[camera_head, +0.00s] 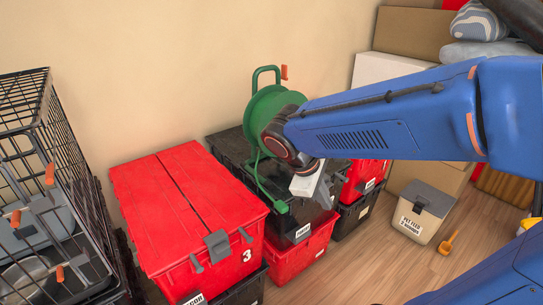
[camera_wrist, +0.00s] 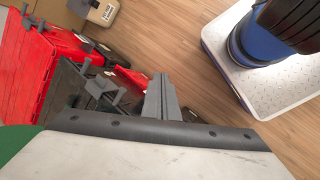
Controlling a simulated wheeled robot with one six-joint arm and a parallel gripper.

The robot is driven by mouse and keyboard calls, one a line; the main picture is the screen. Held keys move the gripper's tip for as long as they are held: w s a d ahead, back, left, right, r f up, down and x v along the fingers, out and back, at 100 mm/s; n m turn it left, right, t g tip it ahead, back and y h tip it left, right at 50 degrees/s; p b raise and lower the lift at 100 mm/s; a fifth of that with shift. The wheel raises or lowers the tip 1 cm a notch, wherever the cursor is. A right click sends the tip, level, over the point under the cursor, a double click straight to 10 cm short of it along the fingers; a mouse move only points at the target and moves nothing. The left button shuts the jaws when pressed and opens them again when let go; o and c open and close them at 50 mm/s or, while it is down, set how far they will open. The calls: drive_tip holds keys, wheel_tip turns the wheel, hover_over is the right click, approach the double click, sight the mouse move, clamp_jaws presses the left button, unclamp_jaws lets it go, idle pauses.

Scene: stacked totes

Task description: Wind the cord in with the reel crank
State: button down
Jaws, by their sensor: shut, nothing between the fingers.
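The green cord reel (camera_head: 262,106) stands on a black-lidded tote against the wall in the head view. Its carry handle (camera_head: 265,71) is on top. An orange crank knob (camera_head: 285,72) shows at its upper right. The green cord (camera_head: 257,176) hangs down the front to a green plug (camera_head: 281,207). My gripper (camera_head: 325,194) is in front of and below the reel, apart from the knob. In the wrist view my gripper (camera_wrist: 162,90) has its fingers together and empty. A green edge of the reel (camera_wrist: 14,140) shows at lower left. My arm hides the reel's lower right.
A red tote (camera_head: 170,220) stands left of the reel and a wire cage (camera_head: 40,150) farther left. A pet feed bin (camera_head: 422,212) and an orange scoop (camera_head: 448,242) are on the floor at right. Cardboard boxes (camera_head: 412,34) stack behind. Floor in front is clear.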

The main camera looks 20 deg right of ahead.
drive_tip(key=w+a+n+t+h, duration=0.3)
drive_tip(key=w+a+n+h, duration=0.2)
drive_tip(key=w+a+n, duration=0.4)
drive_tip(key=w+a+n+t+h, duration=0.2)
drive_tip(key=w+a+n+h, duration=0.2)
drive_tip(key=w+a, duration=0.5)
drive_tip(key=w+d+r, duration=0.1)
drive_tip(key=w+d, duration=0.4)
drive_tip(key=d, duration=0.5)
drive_tip(key=shift+w+d+r, duration=0.15)
drive_tip(key=shift+d, duration=0.25)
drive_tip(key=shift+a+r+g+y, duration=0.2)
drive_tip(key=shift+r+y, duration=0.2)
drive_tip(key=shift+r, duration=0.15)
drive_tip(key=shift+a+r+g+y, duration=0.15)
drive_tip(key=shift+r+g+y, duration=0.05)
drive_tip(key=shift+r+y, duration=0.25)
drive_tip(key=shift+f, duration=0.1)
